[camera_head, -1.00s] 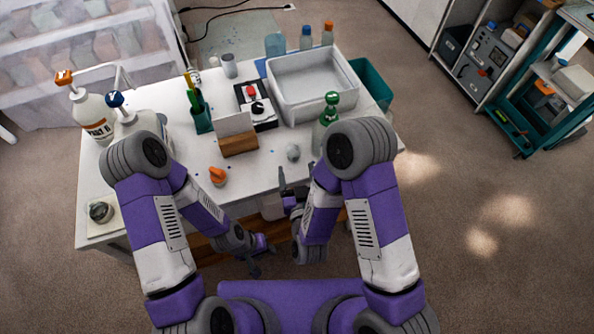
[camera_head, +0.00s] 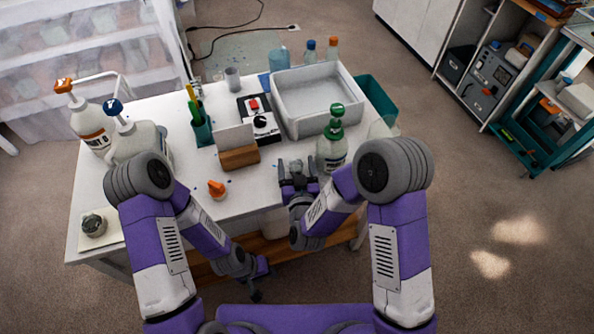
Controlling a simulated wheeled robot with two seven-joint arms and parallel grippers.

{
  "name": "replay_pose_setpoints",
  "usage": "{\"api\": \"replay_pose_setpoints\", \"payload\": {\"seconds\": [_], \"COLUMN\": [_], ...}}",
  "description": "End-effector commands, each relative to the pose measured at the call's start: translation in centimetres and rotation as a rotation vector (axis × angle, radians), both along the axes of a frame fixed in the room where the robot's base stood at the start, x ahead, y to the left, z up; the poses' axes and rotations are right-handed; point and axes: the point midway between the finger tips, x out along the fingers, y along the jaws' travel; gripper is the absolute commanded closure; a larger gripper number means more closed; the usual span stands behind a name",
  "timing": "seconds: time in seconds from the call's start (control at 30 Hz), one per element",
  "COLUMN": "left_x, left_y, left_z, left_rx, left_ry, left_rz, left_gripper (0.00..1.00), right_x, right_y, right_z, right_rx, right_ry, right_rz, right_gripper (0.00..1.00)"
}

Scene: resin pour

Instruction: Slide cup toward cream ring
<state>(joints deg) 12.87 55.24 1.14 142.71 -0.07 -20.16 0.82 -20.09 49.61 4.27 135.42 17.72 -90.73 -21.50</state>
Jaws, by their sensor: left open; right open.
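A small grey cup (camera_head: 296,166) stands on the white table near its front edge. My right gripper (camera_head: 298,174) is open, with its fingers around the cup, one on each side. I cannot tell whether the fingers touch it. My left gripper (camera_head: 259,284) is open and empty, low in front of the table's front edge. I cannot make out a cream ring. Part of the tabletop behind my arms is hidden.
A green-capped bottle (camera_head: 332,148) stands close to the right of my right gripper. A wooden card holder (camera_head: 240,158) and an orange object (camera_head: 217,189) lie to its left. A grey tray (camera_head: 330,121) sits behind. The white table (camera_head: 262,186) is bare between them.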

Motion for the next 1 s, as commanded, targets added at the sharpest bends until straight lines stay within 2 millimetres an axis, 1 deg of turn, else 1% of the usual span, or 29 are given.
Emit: {"api": "replay_pose_setpoints", "payload": {"seconds": [0.17, 0.27, 0.5, 0.53, 0.77, 0.87, 1.0], "left_x": [0.0, 0.0, 0.0, 0.0, 0.0, 0.0, 0.0], "left_y": [0.0, 0.0, 0.0, 0.0, 0.0, 0.0, 0.0], "left_z": [0.0, 0.0, 0.0, 0.0, -0.1, -0.3, -0.8], "left_rx": [0.0, 0.0, 0.0, 0.0, 0.0, 0.0, 0.0], "left_ry": [0.0, 0.0, 0.0, 0.0, 0.0, 0.0, 0.0], "left_rz": [0.0, 0.0, 0.0, 0.0, 0.0, 0.0, 0.0], "left_gripper": [0.57, 0.57, 0.57, 0.57, 0.57, 0.57, 0.57], "right_x": [0.0, 0.0, 0.0, 0.0, -0.1, -0.2, -0.5], "right_y": [0.0, 0.0, 0.0, 0.0, 0.4, 1.0, 2.5], "right_z": [0.0, 0.0, 0.0, 0.0, 0.0, -0.1, -0.2], "right_rx": [0.0, 0.0, 0.0, 0.0, 0.0, 0.0, 0.0], "right_ry": [0.0, 0.0, 0.0, 0.0, 0.0, 0.0, 0.0], "right_rz": [0.0, 0.0, 0.0, 0.0, 0.002, 0.002, 0.002], "right_gripper": [0.24, 0.38, 0.74, 0.78, 0.78, 0.78, 0.78]}}
